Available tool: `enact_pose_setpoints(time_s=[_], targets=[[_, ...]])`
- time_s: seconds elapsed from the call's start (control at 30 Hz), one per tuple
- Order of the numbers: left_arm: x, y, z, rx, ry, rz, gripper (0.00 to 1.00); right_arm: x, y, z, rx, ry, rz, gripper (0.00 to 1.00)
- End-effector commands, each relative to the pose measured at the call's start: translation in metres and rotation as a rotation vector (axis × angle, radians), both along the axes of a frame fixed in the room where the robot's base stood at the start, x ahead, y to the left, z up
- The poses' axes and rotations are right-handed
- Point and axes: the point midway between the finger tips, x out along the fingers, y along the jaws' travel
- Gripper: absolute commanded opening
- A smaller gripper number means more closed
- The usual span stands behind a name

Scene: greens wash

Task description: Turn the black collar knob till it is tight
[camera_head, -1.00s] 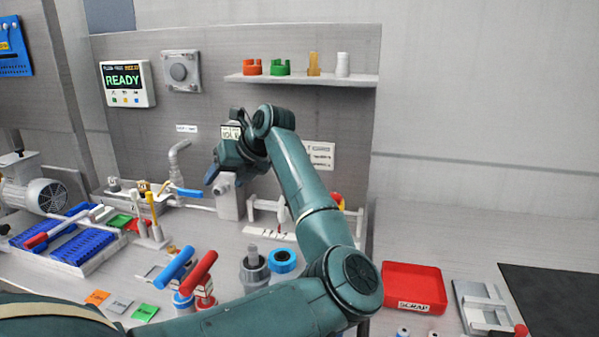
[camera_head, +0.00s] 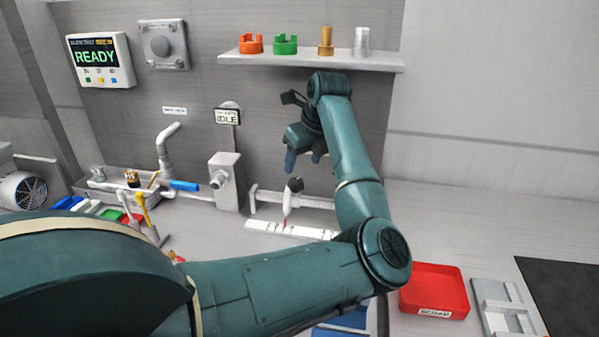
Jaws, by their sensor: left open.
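My left gripper (camera_head: 304,159) is in front of the grey back panel, right of the small IDLE display. Its blue-tipped fingers point down and stand apart, with nothing seen between them. Just below is a small upright white piece with a red tip and a black part (camera_head: 295,185) at its top. This black part may be the collar knob; it is too small to be sure. The fingers are apart from it in the picture. My right gripper is not in view.
A grey block with a spout (camera_head: 226,182) stands left of the white piece. A white marked strip (camera_head: 288,231) lies below it. A shelf (camera_head: 310,61) with colored collars is above. A red SCRAP bin (camera_head: 434,288) is at right. My left arm hides much of the front bench.

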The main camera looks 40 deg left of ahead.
Motion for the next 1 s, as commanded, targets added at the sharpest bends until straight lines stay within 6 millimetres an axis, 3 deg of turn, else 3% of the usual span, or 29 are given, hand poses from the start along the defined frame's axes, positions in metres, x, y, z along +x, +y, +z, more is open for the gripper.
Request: enact_pose_setpoints(time_s=[0.43,0.8,1.0], targets=[[0.005,0.024,-0.058,0.001,0.004,0.000,0.58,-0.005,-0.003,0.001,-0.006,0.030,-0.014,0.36],[0.006,0.027,-0.065,0.000,0.002,0.001,0.58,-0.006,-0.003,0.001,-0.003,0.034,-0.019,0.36],[0.006,0.026,-0.065,0.001,0.002,0.001,0.43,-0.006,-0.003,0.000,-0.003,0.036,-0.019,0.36]])
